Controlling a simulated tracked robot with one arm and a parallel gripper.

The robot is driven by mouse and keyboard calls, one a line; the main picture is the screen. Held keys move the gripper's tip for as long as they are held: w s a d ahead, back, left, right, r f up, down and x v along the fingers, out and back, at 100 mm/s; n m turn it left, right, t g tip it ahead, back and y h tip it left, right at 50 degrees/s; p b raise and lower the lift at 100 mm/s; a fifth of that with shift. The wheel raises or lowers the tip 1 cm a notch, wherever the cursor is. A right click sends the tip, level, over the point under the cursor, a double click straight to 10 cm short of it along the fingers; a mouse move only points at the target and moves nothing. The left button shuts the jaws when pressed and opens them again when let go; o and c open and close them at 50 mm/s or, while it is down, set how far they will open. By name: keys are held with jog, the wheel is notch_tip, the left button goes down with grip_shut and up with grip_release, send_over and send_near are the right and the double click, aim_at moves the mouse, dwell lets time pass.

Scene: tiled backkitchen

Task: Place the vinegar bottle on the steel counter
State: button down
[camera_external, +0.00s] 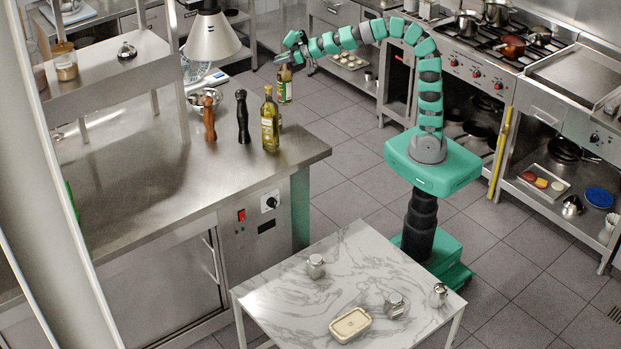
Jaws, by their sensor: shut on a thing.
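My gripper (286,62) is shut on the neck of a bottle (285,88) with a green and pale label, likely the vinegar bottle. The bottle hangs upright by the far right edge of the steel counter (180,190). I cannot tell how high its base is, or whether it is over the counter top. A taller bottle of yellow oil (269,125) stands on the counter just in front of it in the picture and overlaps it slightly.
A dark pepper mill (243,117) and a brown mill (209,118) stand left of the oil bottle. A metal bowl (205,97) and scale (207,82) are behind them, under a lamp (212,38). The counter's front middle is clear. A marble table (345,275) stands in front.

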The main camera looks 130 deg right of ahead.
jog(key=f, duration=0.1)
jog(key=s+d+f, duration=0.1)
jog(key=f, duration=0.1)
jog(key=s+f, duration=0.1)
jog(key=f, duration=0.1)
jog(key=shift+s+d+b, duration=0.15)
jog(key=shift+b, duration=0.25)
jog(key=d+p+x, duration=0.1)
jog(key=x, duration=0.7)
jog(key=s+d+r+p+x, duration=0.1)
jog(key=p+x, duration=0.1)
jog(key=x, duration=0.6)
jog(key=shift+s+d, duration=0.25)
jog(key=shift+f, duration=0.15)
jog(key=c, duration=1.1)
grip_release()
jog(key=b+v, duration=0.1)
jog(key=v, duration=1.1)
